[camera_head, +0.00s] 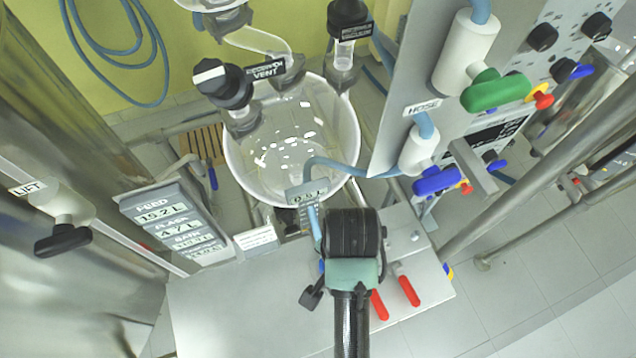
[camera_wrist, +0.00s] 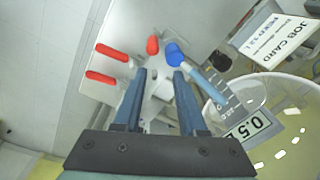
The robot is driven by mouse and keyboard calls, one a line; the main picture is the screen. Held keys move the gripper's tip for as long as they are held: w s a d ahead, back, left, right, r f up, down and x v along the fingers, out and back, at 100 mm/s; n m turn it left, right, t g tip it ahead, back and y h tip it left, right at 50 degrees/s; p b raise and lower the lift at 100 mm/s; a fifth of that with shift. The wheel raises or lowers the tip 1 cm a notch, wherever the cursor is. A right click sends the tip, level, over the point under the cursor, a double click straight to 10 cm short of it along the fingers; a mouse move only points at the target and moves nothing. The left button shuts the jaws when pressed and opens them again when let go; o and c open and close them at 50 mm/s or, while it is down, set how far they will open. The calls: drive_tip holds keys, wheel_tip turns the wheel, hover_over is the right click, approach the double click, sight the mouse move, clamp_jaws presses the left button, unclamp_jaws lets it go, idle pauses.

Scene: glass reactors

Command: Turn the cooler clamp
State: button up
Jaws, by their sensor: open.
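My gripper (camera_wrist: 160,72) is open in the wrist view, its two dark blue fingers pointing at a grey metal plate with fittings. A small pale metal fitting (camera_wrist: 157,88) shows between the fingers, and nothing is held. No part is labelled as the cooler clamp, and I cannot tell whether this fitting is it. Just past the fingertips are a red cap (camera_wrist: 152,45) and a blue-capped fitting (camera_wrist: 176,54) with a light blue hose. In the head view my wrist covers this spot and the fingers are hidden.
Two red levers stand left of the fingers: upper (camera_wrist: 112,52), lower (camera_wrist: 107,78). The glass vessel (camera_head: 235,165) is close by, with a "0.5 L" tag (camera_wrist: 248,127) and a job card (camera_wrist: 279,38). The valve panel (camera_head: 405,75) rises at right. The grey bench (camera_head: 240,310) is bare at left.

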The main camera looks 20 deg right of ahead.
drive_tip(key=w+r+n+t, duration=0.1)
drive_tip(key=w+r, duration=0.1)
drive_tip(key=w, duration=0.2)
drive_tip(key=w+r+t+b, duration=0.1)
drive_tip(key=w+r+t, duration=0.1)
drive_tip(key=w, duration=0.2)
drive_tip(key=w+r+n+t+h+b, duration=0.1)
drive_tip(key=w+r+t, duration=0.1)
drive_tip(key=w+r, duration=0.1)
drive_tip(key=shift+w+d+n, duration=0.15)
drive_tip(key=shift+w+n, duration=0.15)
drive_tip(key=shift+w, duration=0.2)
drive_tip(key=shift+w+r+t, duration=0.4)
drive_tip(key=shift+r, duration=0.1)
